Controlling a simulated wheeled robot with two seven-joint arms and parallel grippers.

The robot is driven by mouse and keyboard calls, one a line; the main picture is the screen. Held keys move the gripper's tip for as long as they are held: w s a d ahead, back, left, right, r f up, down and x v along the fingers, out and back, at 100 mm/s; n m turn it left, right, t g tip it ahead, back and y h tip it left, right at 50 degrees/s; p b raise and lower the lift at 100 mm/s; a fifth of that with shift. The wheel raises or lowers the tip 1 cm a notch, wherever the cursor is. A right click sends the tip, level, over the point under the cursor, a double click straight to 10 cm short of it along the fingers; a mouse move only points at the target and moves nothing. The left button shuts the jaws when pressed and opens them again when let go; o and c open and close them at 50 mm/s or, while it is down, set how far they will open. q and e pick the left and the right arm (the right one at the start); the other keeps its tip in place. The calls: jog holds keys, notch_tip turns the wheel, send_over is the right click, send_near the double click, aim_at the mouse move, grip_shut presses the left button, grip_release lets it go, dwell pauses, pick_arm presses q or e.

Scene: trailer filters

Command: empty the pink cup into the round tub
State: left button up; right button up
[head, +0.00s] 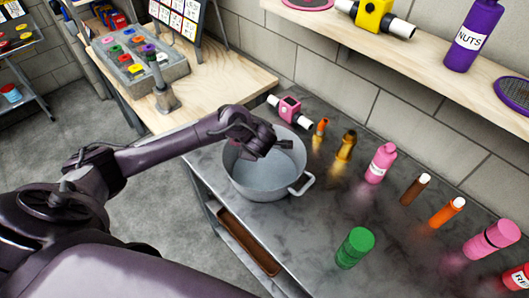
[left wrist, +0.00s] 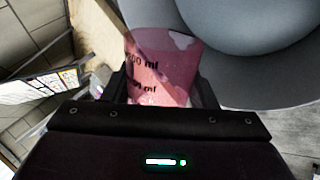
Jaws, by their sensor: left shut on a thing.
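The round tub (head: 262,180) is a grey metal pot with side handles on the metal bench. Its curved grey body also fills the upper right of the left wrist view (left wrist: 220,75). My left gripper (head: 280,144) is over the tub's far side in the head view. In the left wrist view the gripper (left wrist: 160,90) is shut on the pink cup (left wrist: 160,65), a see-through cup with black ml marks. The cup is beside or over the tub's rim; its tilt and contents are unclear. In the head view my gripper hides the cup. My right gripper is not in view.
Pink (head: 381,163) and orange bottles stand along the bench to the right, with a green canister (head: 354,247) in front. A pink-bodied pipe part (head: 289,110) lies behind the tub. A wooden table (head: 190,90) with a grey tray is at the left.

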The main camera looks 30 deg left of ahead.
pick_arm(q)
jog(key=shift+w+d+r+m+g+y+p, duration=0.3)
jog(key=shift+d+m+y+p, duration=0.2)
jog(key=shift+y+p, duration=0.65)
jog(key=shift+w+d+r+m+g+y+p, duration=0.15)
jog(key=shift+d+r+m+g+y+p, duration=0.45)
jog(key=shift+p, duration=0.85)
dwell(1.3)
jog(key=shift+a+f+t, duration=0.2)
jog(key=shift+f+t, duration=0.1)
jog(key=shift+f, duration=0.05)
dwell(0.5)
